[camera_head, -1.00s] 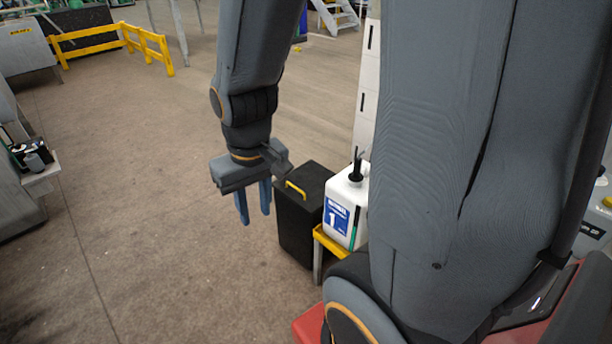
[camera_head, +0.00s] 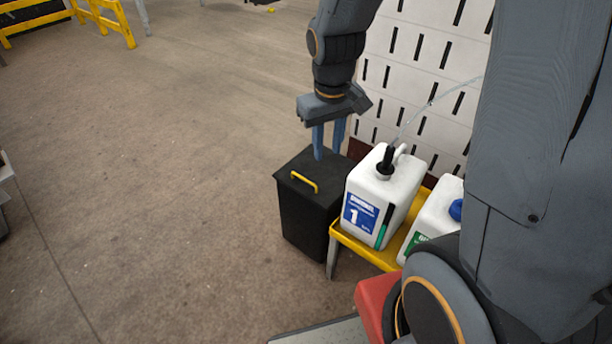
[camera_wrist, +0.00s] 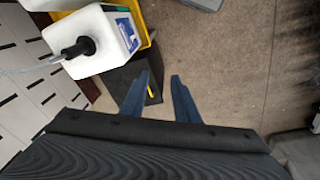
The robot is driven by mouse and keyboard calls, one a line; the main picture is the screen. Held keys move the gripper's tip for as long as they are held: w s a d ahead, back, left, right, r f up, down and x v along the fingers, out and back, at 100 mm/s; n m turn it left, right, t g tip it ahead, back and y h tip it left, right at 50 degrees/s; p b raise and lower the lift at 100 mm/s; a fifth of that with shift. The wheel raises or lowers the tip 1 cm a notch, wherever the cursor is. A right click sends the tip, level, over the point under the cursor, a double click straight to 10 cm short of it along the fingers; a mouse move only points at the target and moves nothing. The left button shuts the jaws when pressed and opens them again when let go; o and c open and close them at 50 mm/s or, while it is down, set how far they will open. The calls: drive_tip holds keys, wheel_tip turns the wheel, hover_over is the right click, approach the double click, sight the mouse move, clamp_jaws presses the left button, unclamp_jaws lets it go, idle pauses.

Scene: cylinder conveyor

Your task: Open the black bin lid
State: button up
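The black bin (camera_head: 308,212) stands on the floor with its lid shut and a yellow handle (camera_head: 304,182) on the lid's front part. My gripper (camera_head: 328,150) points down in the head view, its blue fingers overlapping the back part of the lid. In the wrist view my gripper (camera_wrist: 158,88) has its two fingers spread apart with nothing between them. There the black bin (camera_wrist: 122,80) lies beyond and left of the fingers, partly hidden by the left finger. The yellow handle (camera_wrist: 151,92) shows just right of that finger's tip. I see no contact with the handle.
A white jug marked 1 (camera_head: 382,190) stands on a yellow stand (camera_head: 345,238) right beside the bin. A second white jug (camera_head: 436,215) is further right. A white slotted panel (camera_head: 425,60) rises behind. The floor (camera_head: 150,190) left of the bin is clear.

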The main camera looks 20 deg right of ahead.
drive_tip(key=w+f+n+b, duration=0.3)
drive_tip(key=w+f+b, duration=0.4)
drive_tip(key=w+f, duration=0.7)
drive_tip(key=n+h+b, duration=0.1)
drive_tip(key=n+b, duration=0.1)
drive_tip(key=b, duration=0.3)
hover_over(301, 185)
wheel_tip(301, 185, down, 21)
drive_tip(key=shift+r, duration=0.15)
clamp_jaws()
